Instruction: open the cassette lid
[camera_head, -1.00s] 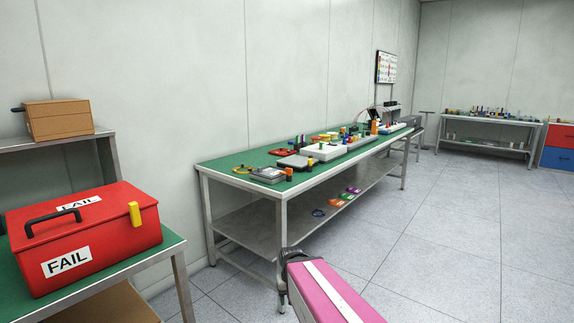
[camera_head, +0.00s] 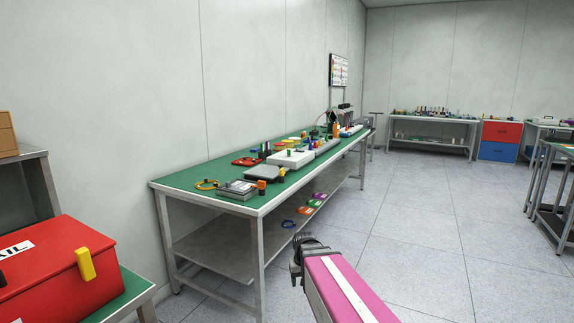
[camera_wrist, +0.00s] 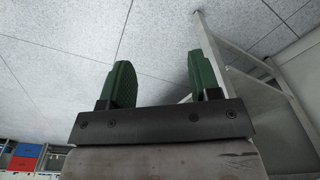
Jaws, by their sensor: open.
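I cannot make out the cassette or its lid for certain. A grey box-like item (camera_head: 237,189) lies near the front end of the long green-topped table (camera_head: 185,179), too small to identify. My gripper (camera_wrist: 160,84) shows in the wrist view with its two green fingers apart and nothing between them, over the tiled floor beside a table leg. In the head view my pink arm reaches from the bottom edge, clear of the tabletop; the fingers cannot be made out there.
A red toolbox (camera_head: 60,275) with a yellow latch stands on a green-topped table at lower left. A dark grey item (camera_head: 264,173) and a white box (camera_head: 291,158) lie on the long table. A far table (camera_head: 432,121) and red and blue drawers (camera_head: 498,141) stand behind. The floor (camera_head: 420,220) is clear.

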